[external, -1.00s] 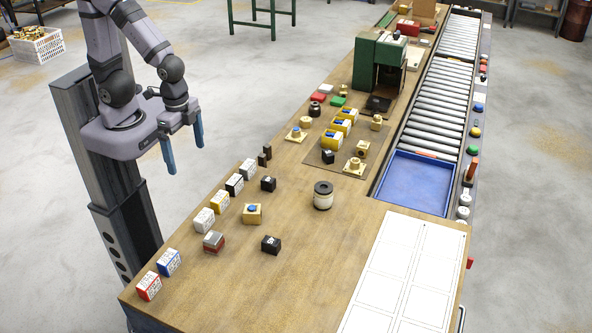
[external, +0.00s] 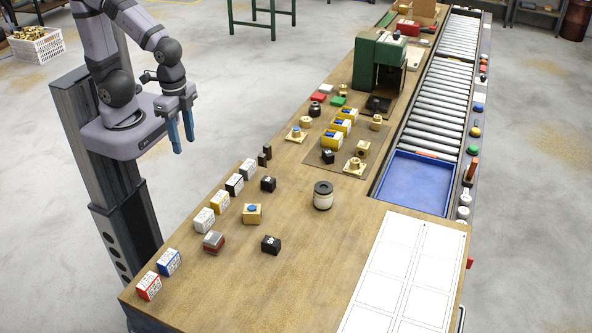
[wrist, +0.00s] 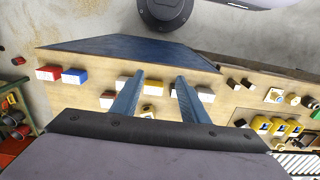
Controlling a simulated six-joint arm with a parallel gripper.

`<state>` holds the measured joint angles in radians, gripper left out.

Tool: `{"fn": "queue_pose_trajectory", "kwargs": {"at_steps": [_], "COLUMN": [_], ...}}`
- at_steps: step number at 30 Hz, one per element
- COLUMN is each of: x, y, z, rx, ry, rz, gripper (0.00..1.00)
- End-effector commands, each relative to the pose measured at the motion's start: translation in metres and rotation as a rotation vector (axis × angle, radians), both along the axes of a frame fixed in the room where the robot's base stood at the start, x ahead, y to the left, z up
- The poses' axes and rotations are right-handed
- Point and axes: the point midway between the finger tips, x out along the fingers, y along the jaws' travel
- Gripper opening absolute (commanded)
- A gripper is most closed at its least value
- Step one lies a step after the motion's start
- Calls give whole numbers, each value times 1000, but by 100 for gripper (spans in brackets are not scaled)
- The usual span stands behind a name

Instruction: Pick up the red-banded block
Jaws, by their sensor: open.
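The red-banded block (external: 149,287), white with red, stands at the near-left corner of the wooden bench. It also shows at the far left in the wrist view (wrist: 48,73). It is next to a blue-banded block (external: 169,262). My gripper (external: 184,145) is open and empty, with two blue fingers pointing down. It is off the bench's left side, well away from the red-banded block. In the wrist view the fingers (wrist: 160,77) are apart, with the red-banded block far to their left.
A grey-and-red block (external: 213,242) sits right of the row of labelled blocks along the left edge. The front bench middle is mostly bare.

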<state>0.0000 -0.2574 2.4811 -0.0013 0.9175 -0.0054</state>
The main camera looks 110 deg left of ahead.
Motion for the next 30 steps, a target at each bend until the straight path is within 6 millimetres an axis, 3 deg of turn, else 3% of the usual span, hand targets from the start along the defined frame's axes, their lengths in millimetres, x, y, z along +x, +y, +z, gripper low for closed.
{"fn": "queue_pose_trajectory", "kwargs": {"at_steps": [1, 8, 14, 22, 30], "x": [1, 9, 29, 88, 144], "y": [0, -21, -47, -82, -86], "z": [6, -15, -28, -28, -11], "rx": [-3, -134, -295, -601, -845], "ry": [-2, 102, 235, 518, 770], "rz": [8, 289, 601, 1077, 1338], "gripper": [41, 41, 41, 41, 41]}}
